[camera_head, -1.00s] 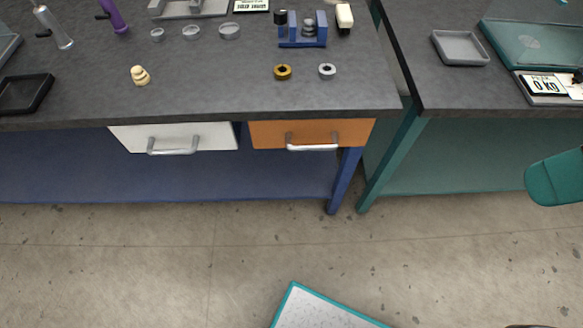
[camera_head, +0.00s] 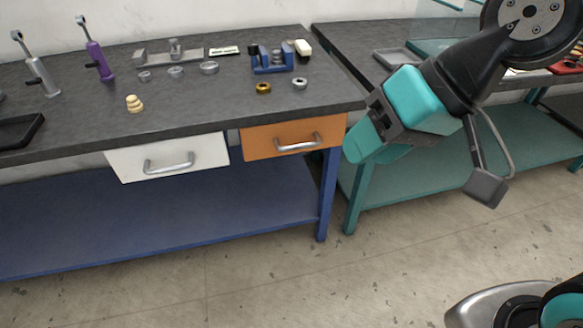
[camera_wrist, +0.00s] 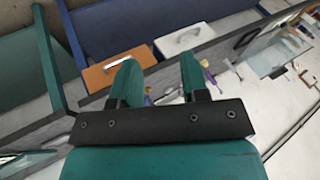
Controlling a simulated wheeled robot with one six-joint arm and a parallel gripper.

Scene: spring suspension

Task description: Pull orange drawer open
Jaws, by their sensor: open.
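The orange drawer (camera_head: 262,144) sits under the front edge of the grey worktop and looks shut. Its silver bar handle (camera_head: 298,144) is on its front. The drawer also shows in the wrist view (camera_wrist: 97,76), left of my fingers and partly behind one. My gripper (camera_head: 358,146) is just right of the drawer in the head view, apart from the handle. Its teal fingers are spread with nothing between them, as the wrist view shows (camera_wrist: 162,75).
A white drawer (camera_head: 168,158) with a silver handle is left of the orange one. A blue table leg (camera_head: 328,195) stands below the drawer's right side. A teal bench (camera_head: 470,160) stands at the right. The floor in front (camera_head: 230,280) is clear.

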